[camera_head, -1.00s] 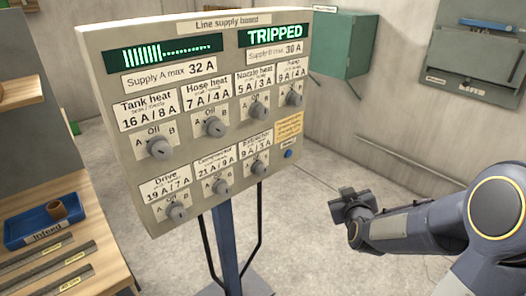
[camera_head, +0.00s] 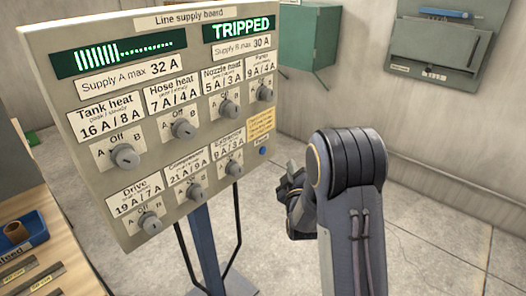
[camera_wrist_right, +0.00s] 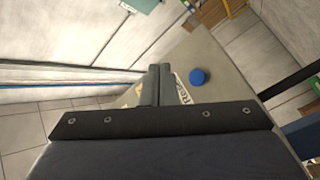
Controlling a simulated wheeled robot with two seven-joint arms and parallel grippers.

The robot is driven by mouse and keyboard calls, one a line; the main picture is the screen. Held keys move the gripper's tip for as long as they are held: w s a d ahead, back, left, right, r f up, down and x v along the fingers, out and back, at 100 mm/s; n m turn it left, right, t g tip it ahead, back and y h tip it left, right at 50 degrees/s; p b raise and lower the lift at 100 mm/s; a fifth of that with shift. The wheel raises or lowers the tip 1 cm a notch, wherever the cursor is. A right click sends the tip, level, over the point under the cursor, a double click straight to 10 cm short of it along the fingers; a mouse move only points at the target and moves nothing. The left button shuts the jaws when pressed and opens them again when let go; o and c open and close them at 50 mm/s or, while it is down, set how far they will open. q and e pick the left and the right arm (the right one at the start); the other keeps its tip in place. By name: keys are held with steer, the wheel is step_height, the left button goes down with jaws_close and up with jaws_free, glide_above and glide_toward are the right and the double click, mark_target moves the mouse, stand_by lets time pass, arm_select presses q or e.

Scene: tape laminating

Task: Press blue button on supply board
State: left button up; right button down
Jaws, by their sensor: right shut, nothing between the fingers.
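The supply board (camera_head: 205,117) is a beige panel on a post, with several grey knobs and labels. Its display (camera_head: 240,26) reads TRIPPED in green. The small round blue button (camera_head: 263,151) sits at the board's lower right, under an orange label. It also shows in the right wrist view (camera_wrist_right: 199,76), just right of the fingertips. My right gripper (camera_head: 287,186) is beside the board, below and right of the button, partly hidden by my own arm. Its fingers (camera_wrist_right: 160,78) are shut and empty, and appear apart from the button. My left gripper is not in view.
A wooden shelf unit (camera_head: 70,280) with a blue tray (camera_head: 25,235) stands at the lower left. A green box (camera_head: 308,38) and a grey wall cabinet (camera_head: 435,50) are on the back walls. The floor right of the board is clear.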

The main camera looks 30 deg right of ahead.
mark_target(263, 151)
steer(key=w+a, duration=0.3)
steer(key=w, duration=0.4)
steer(key=shift+w, duration=0.15)
steer(key=shift+w+a, duration=0.1)
steer(key=shift+w, duration=0.05)
stand_by(1.8)
steer(key=shift+w+a, duration=0.1)
steer(key=shift+w, duration=0.15)
